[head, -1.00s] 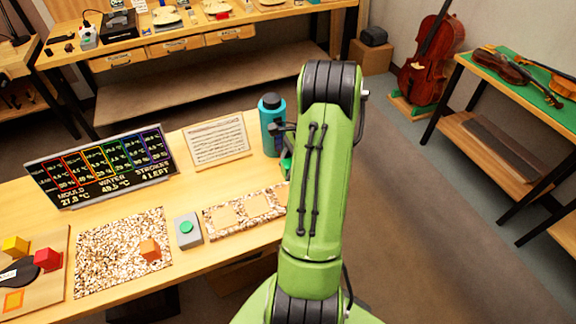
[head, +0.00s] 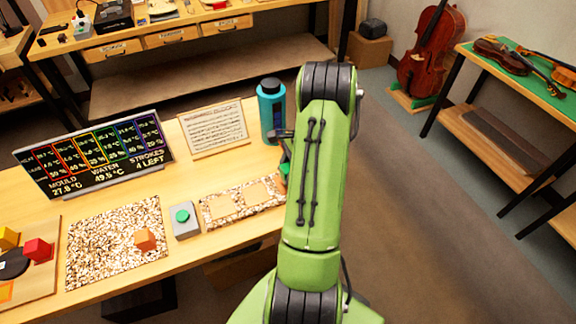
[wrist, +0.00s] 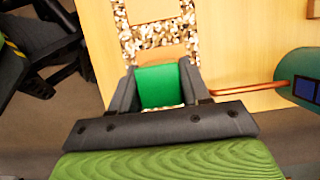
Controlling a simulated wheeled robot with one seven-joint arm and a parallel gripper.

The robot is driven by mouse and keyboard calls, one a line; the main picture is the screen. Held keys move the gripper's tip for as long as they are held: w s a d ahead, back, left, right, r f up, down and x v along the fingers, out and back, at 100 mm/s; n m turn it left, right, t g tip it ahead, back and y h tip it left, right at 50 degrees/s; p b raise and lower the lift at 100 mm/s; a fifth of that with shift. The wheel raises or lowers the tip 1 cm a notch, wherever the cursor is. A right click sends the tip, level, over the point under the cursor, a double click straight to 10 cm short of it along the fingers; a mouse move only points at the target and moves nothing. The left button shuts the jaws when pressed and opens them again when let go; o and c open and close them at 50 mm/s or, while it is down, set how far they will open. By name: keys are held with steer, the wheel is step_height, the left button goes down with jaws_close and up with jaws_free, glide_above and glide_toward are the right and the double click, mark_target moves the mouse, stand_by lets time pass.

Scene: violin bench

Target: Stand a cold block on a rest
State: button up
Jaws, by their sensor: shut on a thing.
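My gripper (wrist: 158,88) is shut on a green block (wrist: 160,84) in the wrist view, with a finger on each side of it. In the head view my arm hides most of the gripper, and only a sliver of green (head: 284,172) shows at the arm's left edge. A speckled strip (head: 206,212) with pale square areas lies on the bench. It also shows in the wrist view (wrist: 130,45), with the block over or near its end. Whether the block touches the strip cannot be told. An orange block (head: 145,239) stands on a larger speckled mat (head: 95,255).
A teal bottle-like cylinder (head: 270,110) stands close behind the gripper; a copper rod (wrist: 245,88) reaches toward it. A grey box with a green button (head: 184,219), a display board (head: 95,160) and a paper stand (head: 213,128) are left.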

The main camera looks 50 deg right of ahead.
steer(key=shift+f, duration=0.6)
steer(key=shift+f+b, duration=0.3)
steer(key=shift+f, duration=0.15)
steer(key=o, duration=1.1)
steer(key=p+v, duration=0.3)
steer(key=v, duration=1.3)
steer(key=shift+p, duration=0.3)
steer(key=shift+w+a, duration=0.1)
steer(key=shift+w, duration=0.05)
